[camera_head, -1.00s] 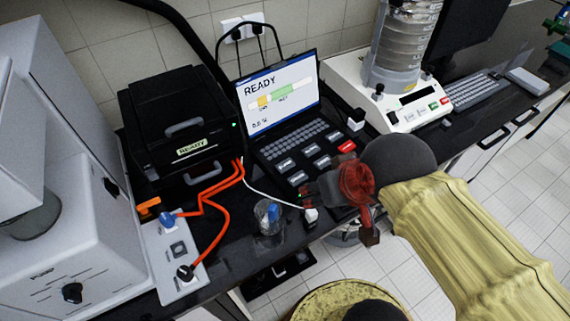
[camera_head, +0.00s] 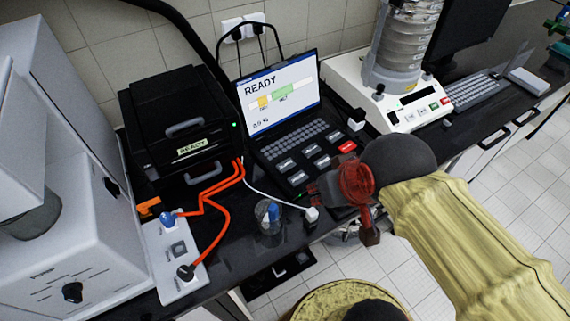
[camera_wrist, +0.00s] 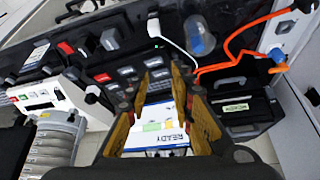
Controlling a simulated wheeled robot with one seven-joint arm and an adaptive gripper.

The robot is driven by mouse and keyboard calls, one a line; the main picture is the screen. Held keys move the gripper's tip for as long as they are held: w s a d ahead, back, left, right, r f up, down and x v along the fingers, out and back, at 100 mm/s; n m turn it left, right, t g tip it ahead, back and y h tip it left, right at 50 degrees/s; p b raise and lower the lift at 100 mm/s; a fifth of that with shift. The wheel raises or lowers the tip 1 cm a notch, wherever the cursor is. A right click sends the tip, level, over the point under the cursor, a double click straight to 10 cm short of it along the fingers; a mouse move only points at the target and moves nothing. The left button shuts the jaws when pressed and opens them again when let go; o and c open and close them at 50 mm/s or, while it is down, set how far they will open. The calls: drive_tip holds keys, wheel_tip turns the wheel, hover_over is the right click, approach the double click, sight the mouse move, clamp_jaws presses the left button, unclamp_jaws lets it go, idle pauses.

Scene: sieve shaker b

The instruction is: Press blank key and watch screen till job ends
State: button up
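The laptop-like control unit (camera_head: 285,130) stands open on the dark bench. Its screen (camera_head: 278,95) reads READY over a yellow and a green block, with a small line of figures below. Its deck has a keyboard and several larger grey keys (camera_head: 309,150), plus one red key (camera_head: 347,147). The key labels are too small to read, so I cannot tell which is blank. My gripper (camera_head: 318,190) hovers by the deck's front right corner, partly covering it. In the wrist view my gripper (camera_wrist: 157,88) has its fingers apart, with the screen (camera_wrist: 160,135) visible between them.
A black box (camera_head: 180,125) labelled READY stands left of the unit. Orange cables (camera_head: 222,190) run to a white socket panel (camera_head: 178,255). A glass holding something blue (camera_head: 269,222) stands near the bench edge. A sieve shaker (camera_head: 400,95) stands at the right.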

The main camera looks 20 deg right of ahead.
clamp_jaws()
idle(1.4)
